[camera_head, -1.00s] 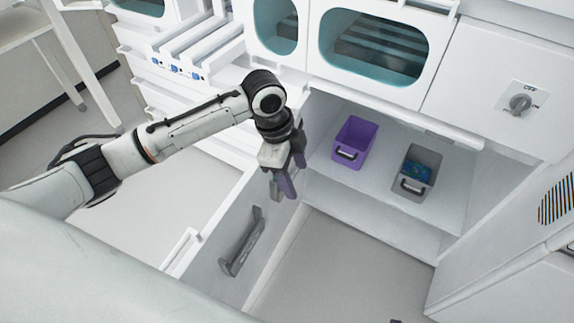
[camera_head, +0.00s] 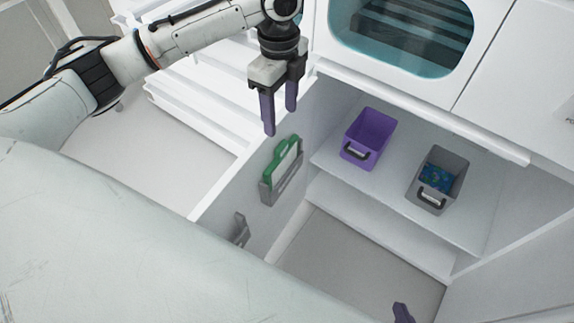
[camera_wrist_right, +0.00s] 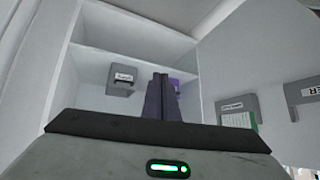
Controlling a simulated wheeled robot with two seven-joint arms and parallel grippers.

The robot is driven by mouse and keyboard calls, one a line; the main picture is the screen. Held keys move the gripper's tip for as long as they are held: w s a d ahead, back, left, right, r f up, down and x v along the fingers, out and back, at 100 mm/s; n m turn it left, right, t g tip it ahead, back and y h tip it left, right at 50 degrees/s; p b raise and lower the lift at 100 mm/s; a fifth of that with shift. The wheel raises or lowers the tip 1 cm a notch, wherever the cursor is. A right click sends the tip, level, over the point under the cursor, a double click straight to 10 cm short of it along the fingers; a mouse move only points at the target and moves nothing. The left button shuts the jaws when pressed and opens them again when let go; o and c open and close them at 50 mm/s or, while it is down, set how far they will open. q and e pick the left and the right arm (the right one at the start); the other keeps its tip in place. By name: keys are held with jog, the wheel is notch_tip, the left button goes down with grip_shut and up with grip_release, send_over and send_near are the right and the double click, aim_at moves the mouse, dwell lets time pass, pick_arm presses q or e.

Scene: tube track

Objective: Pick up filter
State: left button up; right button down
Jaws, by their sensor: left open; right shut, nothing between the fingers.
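A green-framed panel with a pale face (camera_head: 284,160), which looks like the filter, stands in a grey holder (camera_head: 281,189) on the inner side of the open cabinet door. Its lower part is hidden by the holder. It also shows at the right of the right wrist view (camera_wrist_right: 236,120). My left gripper (camera_head: 280,120) is open and empty, pointing down above the panel and apart from it.
A second grey holder (camera_head: 241,230) is lower on the door, partly hidden by my arm. A purple bin (camera_head: 367,135) and a grey bin (camera_head: 452,178) with blue-green contents stand on the cabinet shelf (camera_head: 385,182). The floor space below the shelf is clear.

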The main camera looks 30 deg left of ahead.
pick_arm(q)
jog(key=f, duration=0.2)
jog(key=b, duration=0.1)
send_over(283, 146)
notch_tip(283, 146, down, 4)
jog(key=shift+r, duration=0.1)
notch_tip(283, 146, down, 5)
jog(key=shift+f+b, duration=0.2)
jog(key=shift+b, duration=0.55)
jog(key=c, duration=1.2)
jog(key=shift+o, duration=0.2)
jog(key=shift+r, duration=0.1)
pick_arm(e)
jog(key=shift+w+d+f, duration=0.1)
jog(key=shift+w+f, duration=0.15)
jog(key=shift+f, duration=0.25)
jog(key=shift+w+f, duration=0.2)
jog(key=shift+f, duration=0.25)
pick_arm(q)
jog(key=shift+r, duration=0.1)
